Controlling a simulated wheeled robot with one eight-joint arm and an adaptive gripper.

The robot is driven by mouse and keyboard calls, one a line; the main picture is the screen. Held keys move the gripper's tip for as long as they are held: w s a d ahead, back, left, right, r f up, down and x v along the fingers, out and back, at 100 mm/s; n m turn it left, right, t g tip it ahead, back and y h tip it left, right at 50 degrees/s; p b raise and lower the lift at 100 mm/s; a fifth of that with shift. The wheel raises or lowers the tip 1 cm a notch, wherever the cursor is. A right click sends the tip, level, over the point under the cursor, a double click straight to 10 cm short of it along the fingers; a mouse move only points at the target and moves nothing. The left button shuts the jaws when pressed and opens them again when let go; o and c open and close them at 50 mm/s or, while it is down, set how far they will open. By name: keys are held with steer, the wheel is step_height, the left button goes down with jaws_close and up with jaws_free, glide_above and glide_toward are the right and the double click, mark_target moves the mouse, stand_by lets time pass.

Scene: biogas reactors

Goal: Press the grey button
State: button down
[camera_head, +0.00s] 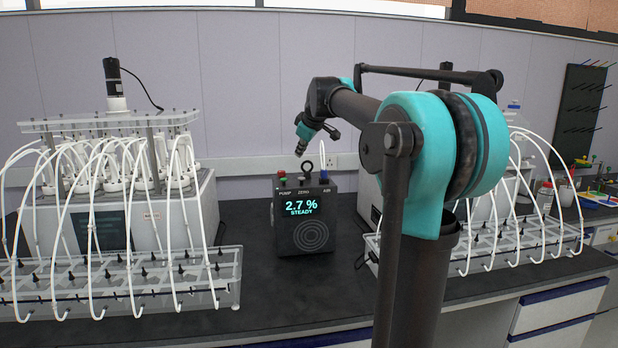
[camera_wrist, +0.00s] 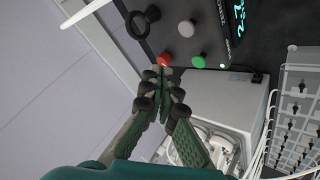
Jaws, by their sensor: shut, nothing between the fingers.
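The grey button (camera_wrist: 186,28) is a small round knob on top of a dark box (camera_head: 307,222) whose display reads "2.7 % STEADY". In the wrist view it lies beyond a red button (camera_wrist: 163,60) and a green button (camera_wrist: 198,62). My gripper (camera_wrist: 163,78) is shut and empty, its tips appearing just short of the red button in the picture; the gap in depth is unclear. In the head view my gripper (camera_head: 301,148) points down above the box top, clear of it. The grey button is hard to make out there.
A black ring (camera_wrist: 141,22) stands on the box beside the buttons, and a blue connector (camera_head: 323,175) is at its right. A reactor unit (camera_head: 145,225) with a white-tubed rack (camera_head: 120,285) stands left; another rack (camera_head: 480,245) is right. The bench front is clear.

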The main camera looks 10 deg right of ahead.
mark_target(302, 178)
steer(key=w+r, duration=0.2)
steer(key=shift+d+r+n, duration=0.3)
steer(key=shift+d+n, duration=0.1)
steer(key=shift+f, duration=0.15)
steer(key=shift+f, duration=4.3)
steer(key=shift+f, duration=0.15)
steer(key=shift+f, duration=0.25)
steer(key=shift+f, duration=0.9)
steer(key=shift+r, duration=1.35)
